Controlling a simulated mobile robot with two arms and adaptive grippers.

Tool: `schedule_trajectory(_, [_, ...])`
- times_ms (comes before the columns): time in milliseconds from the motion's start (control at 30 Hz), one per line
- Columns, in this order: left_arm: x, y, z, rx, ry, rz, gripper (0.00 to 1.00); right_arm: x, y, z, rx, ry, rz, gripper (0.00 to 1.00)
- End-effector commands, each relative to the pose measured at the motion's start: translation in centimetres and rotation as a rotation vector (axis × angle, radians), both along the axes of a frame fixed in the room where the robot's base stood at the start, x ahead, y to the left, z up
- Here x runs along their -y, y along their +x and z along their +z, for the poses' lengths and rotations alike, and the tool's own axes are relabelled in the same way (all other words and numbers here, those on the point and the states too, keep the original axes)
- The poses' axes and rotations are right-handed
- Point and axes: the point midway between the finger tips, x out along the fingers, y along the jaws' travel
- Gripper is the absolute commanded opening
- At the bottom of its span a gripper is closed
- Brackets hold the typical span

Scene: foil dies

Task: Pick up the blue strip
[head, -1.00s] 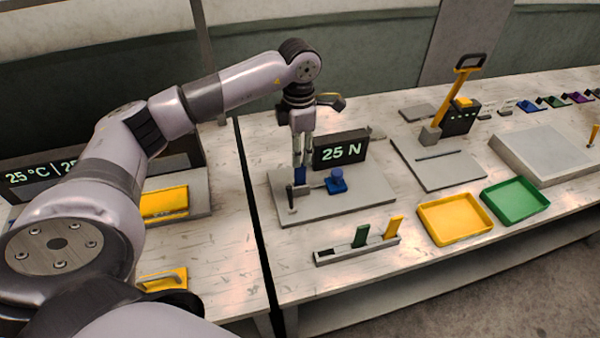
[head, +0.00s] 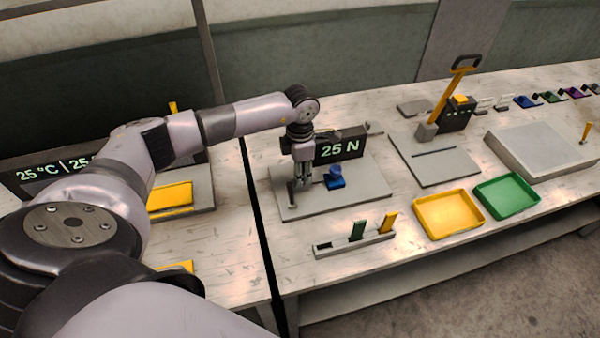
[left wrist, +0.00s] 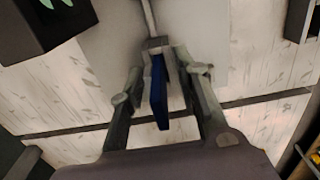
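The blue strip (left wrist: 159,92) stands on edge between the fingers of my left gripper (head: 303,182) in the left wrist view. Its far end meets a small grey holder (left wrist: 157,46). The fingers are apart, one on each side of the strip, with gaps visible. In the head view my left gripper points down over the grey plate (head: 360,193) of the 25 N station, and I cannot make out the strip there behind the fingers. My right gripper is not in view.
A 25 N display (head: 342,146) and a blue knob block (head: 335,178) stand close by my left gripper. Yellow (head: 449,234) and green trays (head: 507,212) lie to the right.

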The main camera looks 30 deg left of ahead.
Motion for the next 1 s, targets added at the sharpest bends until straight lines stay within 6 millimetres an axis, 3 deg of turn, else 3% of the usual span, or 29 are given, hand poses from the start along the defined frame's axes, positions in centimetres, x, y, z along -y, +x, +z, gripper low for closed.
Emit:
schedule_trajectory(433, [-0.03,0.01,0.06,0.000,0.000,0.001,0.01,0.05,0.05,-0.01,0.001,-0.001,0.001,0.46])
schedule_trajectory(1000, [-0.06,0.09,0.56,0.003,0.000,0.002,0.00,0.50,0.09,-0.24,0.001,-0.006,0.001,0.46])
